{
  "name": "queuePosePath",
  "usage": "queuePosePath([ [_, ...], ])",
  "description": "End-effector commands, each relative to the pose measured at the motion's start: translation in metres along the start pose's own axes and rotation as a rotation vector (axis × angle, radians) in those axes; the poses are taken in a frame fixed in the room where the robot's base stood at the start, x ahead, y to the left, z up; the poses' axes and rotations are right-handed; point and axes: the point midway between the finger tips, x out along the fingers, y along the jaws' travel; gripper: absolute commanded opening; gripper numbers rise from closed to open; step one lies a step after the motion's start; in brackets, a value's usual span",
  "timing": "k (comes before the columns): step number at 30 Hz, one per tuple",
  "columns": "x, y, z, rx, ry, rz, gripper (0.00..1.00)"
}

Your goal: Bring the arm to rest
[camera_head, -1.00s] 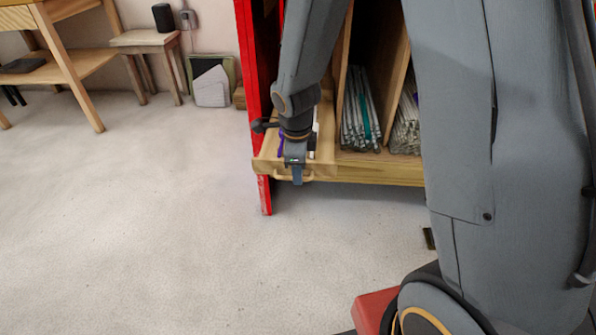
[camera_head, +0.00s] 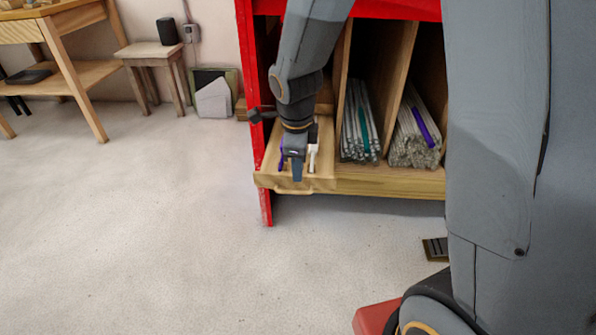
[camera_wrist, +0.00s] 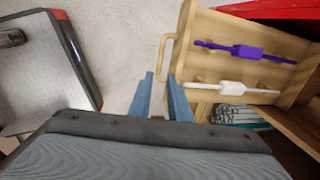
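My gripper (camera_head: 297,172) hangs at the end of my arm, in front of the wooden cabinet's left bay. The gripper is open and appears above the front of a pulled-out wooden drawer (camera_head: 322,184). In the wrist view the drawer (camera_wrist: 215,65) lies to the right of the fingers, its bar handle (camera_wrist: 165,57) close to them. A purple piece (camera_wrist: 245,52) and a white piece (camera_wrist: 235,86) on thin rods lie in it.
Bundles of glass rods fill two bays, one with a green mark (camera_head: 364,130), one with a purple mark (camera_head: 426,128). A red panel (camera_head: 245,70) edges the cabinet. A stool (camera_head: 150,50) and wooden table (camera_head: 70,85) stand left. The floor (camera_head: 130,230) is clear.

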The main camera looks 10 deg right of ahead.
Motion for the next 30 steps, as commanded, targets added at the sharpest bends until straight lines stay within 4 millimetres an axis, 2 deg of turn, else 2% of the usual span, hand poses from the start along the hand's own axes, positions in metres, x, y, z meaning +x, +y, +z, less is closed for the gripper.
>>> queuePosePath([
  [12, -0.001, 0.001, 0.001, -0.009, 0.000, 0.000, 0.17],
  [16, -0.010, 0.010, 0.005, -0.115, -0.004, 0.006, 0.17],
  [20, -0.030, 0.031, 0.012, -0.359, -0.012, 0.020, 0.17],
  [30, -0.084, 0.106, 0.023, -1.154, -0.071, 0.062, 0.17],
])
